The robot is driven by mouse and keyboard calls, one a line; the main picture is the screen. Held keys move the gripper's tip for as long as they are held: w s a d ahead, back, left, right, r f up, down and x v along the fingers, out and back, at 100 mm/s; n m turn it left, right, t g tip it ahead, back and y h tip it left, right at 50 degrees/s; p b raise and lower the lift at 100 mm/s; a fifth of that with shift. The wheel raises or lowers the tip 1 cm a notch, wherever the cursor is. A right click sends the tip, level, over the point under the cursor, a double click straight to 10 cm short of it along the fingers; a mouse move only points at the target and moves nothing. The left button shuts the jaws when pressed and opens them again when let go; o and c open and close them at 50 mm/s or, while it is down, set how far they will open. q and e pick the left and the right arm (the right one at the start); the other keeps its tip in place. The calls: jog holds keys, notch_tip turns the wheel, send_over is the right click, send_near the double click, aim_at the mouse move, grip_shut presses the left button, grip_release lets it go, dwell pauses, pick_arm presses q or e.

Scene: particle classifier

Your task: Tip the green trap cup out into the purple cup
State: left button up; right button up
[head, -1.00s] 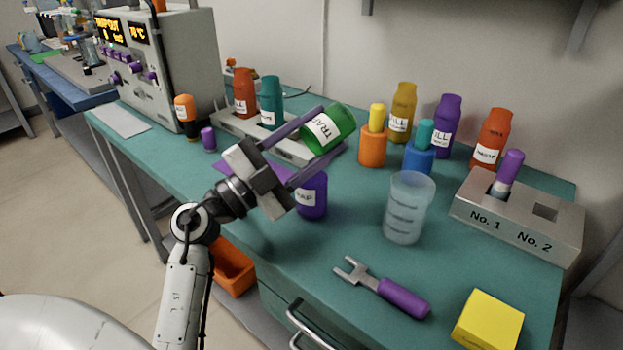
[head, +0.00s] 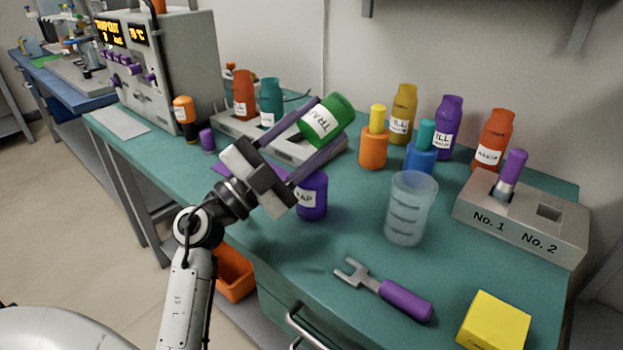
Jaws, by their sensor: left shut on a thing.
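My left gripper (head: 302,142) is shut on the green trap cup (head: 338,110), whose white label begins "TRA". The cup is held tilted in the air, above and behind the purple cup. The purple cup (head: 314,203) stands upright on the teal bench, with a white label ending "AP". The lower finger of my left gripper passes just over its top and hides part of its rim. I cannot see whether anything is falling from the green cup. My right gripper is not in view.
A grey rack (head: 295,151) with orange and teal bottles stands behind. A clear beaker (head: 410,208) stands to the right, with a purple-handled fork tool (head: 400,298) in front. A grey two-hole block (head: 520,217) and yellow box (head: 494,322) are at the right.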

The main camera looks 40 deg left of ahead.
aim_at(311, 113)
pick_arm(q)
jog(key=shift+s+a+r+t+b, duration=0.15)
jog(key=shift+r+t+b, duration=0.15)
jog(key=shift+r, duration=0.35)
jog(key=shift+s+d+r+t+b, duration=0.1)
jog(key=shift+r+t+b, duration=0.2)
jog(key=shift+r, duration=0.3)
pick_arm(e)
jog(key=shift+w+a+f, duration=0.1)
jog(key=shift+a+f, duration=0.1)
pick_arm(q)
jog(key=shift+r+h+b, duration=0.2)
jog(key=shift+h+b, duration=0.15)
jog(key=shift+h, duration=0.15)
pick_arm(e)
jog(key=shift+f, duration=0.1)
pick_arm(q)
jog(key=shift+s+a+r+t+b, duration=0.1)
jog(key=shift+r+t+b, duration=0.15)
jog(key=shift+t+b, duration=0.3)
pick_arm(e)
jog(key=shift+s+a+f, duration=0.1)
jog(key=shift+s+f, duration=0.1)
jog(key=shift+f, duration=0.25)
pick_arm(q)
jog(key=shift+r, duration=0.1)
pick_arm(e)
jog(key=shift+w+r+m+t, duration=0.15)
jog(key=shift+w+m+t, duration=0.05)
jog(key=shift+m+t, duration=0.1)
